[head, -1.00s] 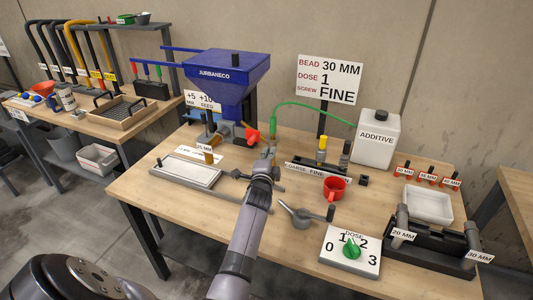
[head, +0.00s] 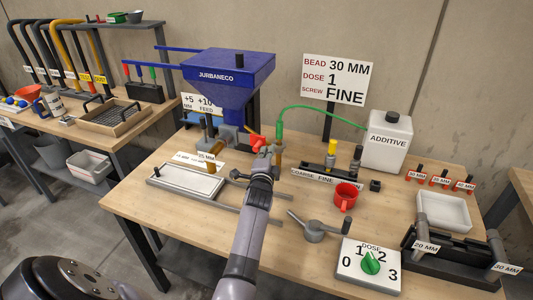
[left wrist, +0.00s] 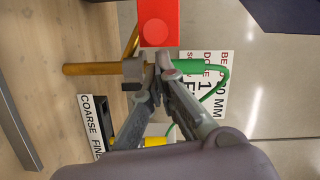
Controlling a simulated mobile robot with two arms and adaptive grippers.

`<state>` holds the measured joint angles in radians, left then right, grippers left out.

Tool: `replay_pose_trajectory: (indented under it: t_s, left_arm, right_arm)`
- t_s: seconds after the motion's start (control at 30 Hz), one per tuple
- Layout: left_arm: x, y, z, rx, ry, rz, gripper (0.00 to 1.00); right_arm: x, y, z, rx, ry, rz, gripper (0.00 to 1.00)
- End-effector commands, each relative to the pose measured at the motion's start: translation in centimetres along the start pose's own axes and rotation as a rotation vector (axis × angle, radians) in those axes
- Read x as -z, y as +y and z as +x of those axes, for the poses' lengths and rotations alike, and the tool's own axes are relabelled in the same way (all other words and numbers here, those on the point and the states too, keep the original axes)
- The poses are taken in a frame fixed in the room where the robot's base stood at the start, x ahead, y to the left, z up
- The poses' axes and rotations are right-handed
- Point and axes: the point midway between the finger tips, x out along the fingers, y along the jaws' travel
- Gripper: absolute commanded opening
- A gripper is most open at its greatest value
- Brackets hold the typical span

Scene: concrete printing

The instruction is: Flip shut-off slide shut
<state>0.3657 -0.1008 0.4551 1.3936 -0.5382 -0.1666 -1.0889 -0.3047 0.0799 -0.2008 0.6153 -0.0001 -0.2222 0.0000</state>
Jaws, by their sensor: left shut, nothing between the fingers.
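The blue hopper (head: 228,85) marked JURBANECO stands at the back of the table. At its outlet is a red part (head: 258,144), which I take to be the shut-off slide's handle. In the left wrist view the red block (left wrist: 158,22) is at the top, just beyond my fingers. My left gripper (head: 263,158) is shut and empty, close by the red part and partly covering it in the head view. In the left wrist view its fingertips (left wrist: 162,65) are by a grey block and a brass rod (left wrist: 92,69). I cannot tell whether they touch. My right gripper is out of view.
A green hose (head: 318,108) runs from near the outlet to the white additive jug (head: 388,140). The screw rack (head: 325,178), red cup (head: 345,196) and dose dial box (head: 369,266) stand to the right. A white tray (head: 187,184) lies to the left.

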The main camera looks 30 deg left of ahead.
Motion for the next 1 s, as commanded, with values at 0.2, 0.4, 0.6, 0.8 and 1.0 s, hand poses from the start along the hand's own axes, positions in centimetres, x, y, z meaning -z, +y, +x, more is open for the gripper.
replay_pose_trajectory:
  t_s: [0.2,0.4,0.6,0.8,1.0]
  left_arm:
    - [-1.1,-0.4,0.3,0.001,-0.002,0.006,0.0]
    - [-4.2,-1.0,1.1,0.0,-0.002,0.006,0.0]
    - [-5.0,-1.1,1.2,0.0,-0.002,0.001,0.0]
    - [-5.0,-1.0,1.2,0.0,-0.002,0.0,0.0]
    - [-4.9,-1.2,1.3,0.0,-0.001,0.001,0.0]
  right_arm:
    - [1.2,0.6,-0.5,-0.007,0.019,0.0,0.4]
    - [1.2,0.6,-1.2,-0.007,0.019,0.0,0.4]
    - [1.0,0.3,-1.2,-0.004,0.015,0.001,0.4]
    - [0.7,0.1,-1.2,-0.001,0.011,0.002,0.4]
    - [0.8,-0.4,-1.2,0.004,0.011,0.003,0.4]
